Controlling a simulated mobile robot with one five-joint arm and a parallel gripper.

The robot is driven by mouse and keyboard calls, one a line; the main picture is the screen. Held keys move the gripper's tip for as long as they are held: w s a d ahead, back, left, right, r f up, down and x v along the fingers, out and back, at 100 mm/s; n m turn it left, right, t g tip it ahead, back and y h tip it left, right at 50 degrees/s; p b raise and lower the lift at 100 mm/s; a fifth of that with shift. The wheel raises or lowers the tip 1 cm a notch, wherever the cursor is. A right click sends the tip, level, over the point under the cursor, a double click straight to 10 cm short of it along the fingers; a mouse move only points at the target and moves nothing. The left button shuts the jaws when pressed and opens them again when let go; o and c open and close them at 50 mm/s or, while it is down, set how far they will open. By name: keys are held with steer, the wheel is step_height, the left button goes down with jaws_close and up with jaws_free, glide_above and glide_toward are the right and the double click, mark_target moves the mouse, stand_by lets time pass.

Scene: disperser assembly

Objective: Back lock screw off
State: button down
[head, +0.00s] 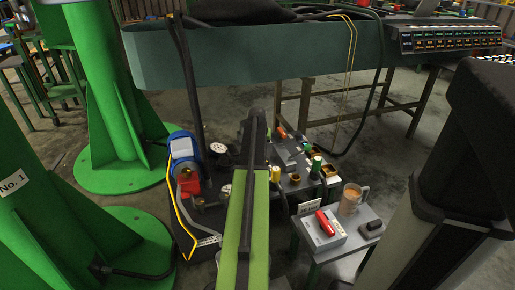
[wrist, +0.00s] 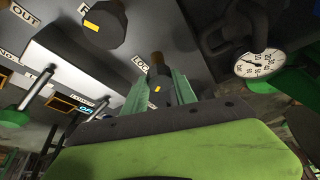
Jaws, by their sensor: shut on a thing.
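In the wrist view my gripper (wrist: 158,97) is shut on the back lock screw (wrist: 157,88), between its pale green fingers. The screw has a dark head with a small yellow mark and a brass-coloured shaft beyond it. I cannot tell whether the shaft tip is still in the panel. A second dark knob (wrist: 104,27) with a yellow mark is at the top left. In the head view my green arm hides the gripper and this screw.
A round white dial (wrist: 258,63) is right of the gripper. In the head view a blue motor (head: 181,145) stands left of my arm. At right, a small table (head: 305,233) holds a mug (head: 353,199), a red object (head: 325,223) and a dark object (head: 371,229). Green columns (head: 108,90) stand left.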

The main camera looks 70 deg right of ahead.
steer(key=n, duration=0.2)
steer(key=n+t+y, duration=0.1)
steer(key=n, duration=0.1)
steer(key=shift+s+d+n, duration=0.1)
steer(key=shift+s+n, duration=0.2)
steer(key=shift+s, duration=0.1)
steer(key=shift+s+d+n+t+y, duration=0.1)
steer(key=shift+n+t+y, duration=0.3)
steer(key=shift+n, duration=0.75)
steer(key=shift+n+t+y, duration=0.3)
steer(key=shift+n+t, duration=0.1)
steer(key=shift+n, duration=0.75)
steer(key=c, duration=1.2)
jaws_free()
steer(key=shift+o, duration=1)
steer(key=shift+r, duration=0.1)
